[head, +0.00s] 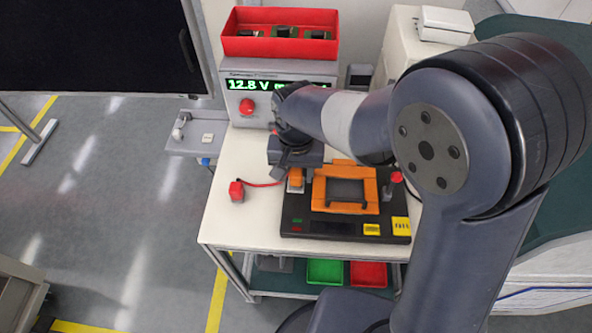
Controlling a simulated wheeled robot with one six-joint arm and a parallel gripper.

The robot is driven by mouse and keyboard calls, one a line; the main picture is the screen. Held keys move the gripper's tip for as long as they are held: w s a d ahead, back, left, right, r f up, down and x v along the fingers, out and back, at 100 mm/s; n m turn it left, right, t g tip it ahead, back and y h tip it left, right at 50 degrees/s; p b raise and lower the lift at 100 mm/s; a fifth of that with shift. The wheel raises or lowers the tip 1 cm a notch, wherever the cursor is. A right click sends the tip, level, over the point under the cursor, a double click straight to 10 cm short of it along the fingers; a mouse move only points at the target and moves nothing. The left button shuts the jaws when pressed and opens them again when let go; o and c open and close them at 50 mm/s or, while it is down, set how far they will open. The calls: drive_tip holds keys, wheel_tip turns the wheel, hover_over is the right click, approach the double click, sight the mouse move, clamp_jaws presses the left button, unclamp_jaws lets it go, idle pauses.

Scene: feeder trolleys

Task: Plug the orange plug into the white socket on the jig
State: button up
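The black jig (330,227) lies on the white trolley top and carries an orange frame (319,188). The small orange plug (296,176) shows at the jig's upper left, directly below my gripper (294,166). A bit of the white socket (291,188) shows just under the plug. The plug looks upright and at or very close to the socket, but I cannot tell whether it is seated. My gripper points down at the plug; its fingertips are small and partly hidden, so their grip is unclear.
A red block (237,191) with a red cable lies left of the jig. A red knob (396,178) stands at the jig's right. Behind is a power unit (262,90) reading 12.8 V, with a red bin (280,42) on top. The front left trolley top is clear.

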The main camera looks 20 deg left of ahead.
drive_tip(key=shift+o, duration=0.6)
drive_tip(key=shift+r, duration=0.1)
wheel_tip(320, 180, up, 11)
drive_tip(key=shift+b, duration=0.3)
drive_tip(key=shift+f, duration=0.2)
wheel_tip(320, 180, down, 11)
drive_tip(key=shift+r+p, duration=0.1)
drive_tip(key=shift+p, duration=0.2)
drive_tip(key=shift+r, duration=0.2)
